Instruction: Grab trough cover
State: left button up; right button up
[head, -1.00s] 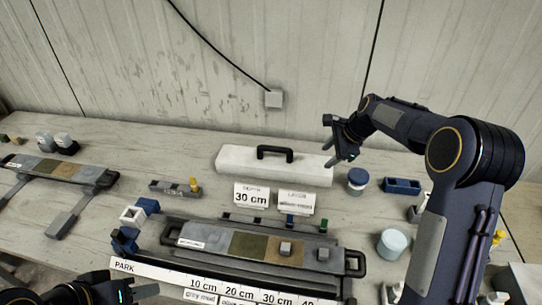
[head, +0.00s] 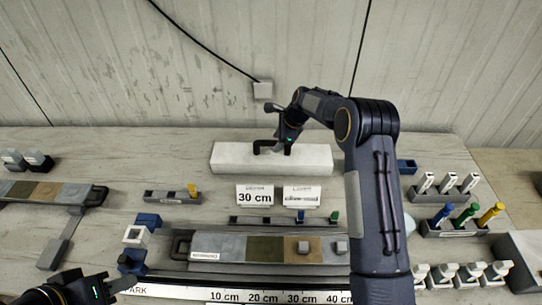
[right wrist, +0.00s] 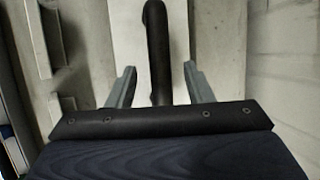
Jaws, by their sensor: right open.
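The trough cover (head: 235,160) is a long white block with a black handle (head: 266,147) on top, lying at the back of the bench. My right gripper (head: 288,148) is over the right part of the cover, at the handle. In the right wrist view the right gripper (right wrist: 152,88) is open, with its two fingers on either side of the black handle (right wrist: 158,45) and gaps on both sides. The white cover (right wrist: 128,35) shows beneath. My left gripper (head: 118,286) is at the lower left, away from the cover; whether it is open is unclear.
A trough with coloured core segments (head: 225,247) lies in front, behind a depth scale marked in cm. Two label cards (head: 255,195) stand between it and the cover. A rack with coloured markers (head: 455,225) is at right. A second core tray (head: 40,192) is at left.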

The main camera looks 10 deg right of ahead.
aim_at(272, 153)
jog(key=x, duration=0.3)
jog(key=shift+b, duration=0.4)
jog(key=shift+r, duration=0.15)
grip_shut()
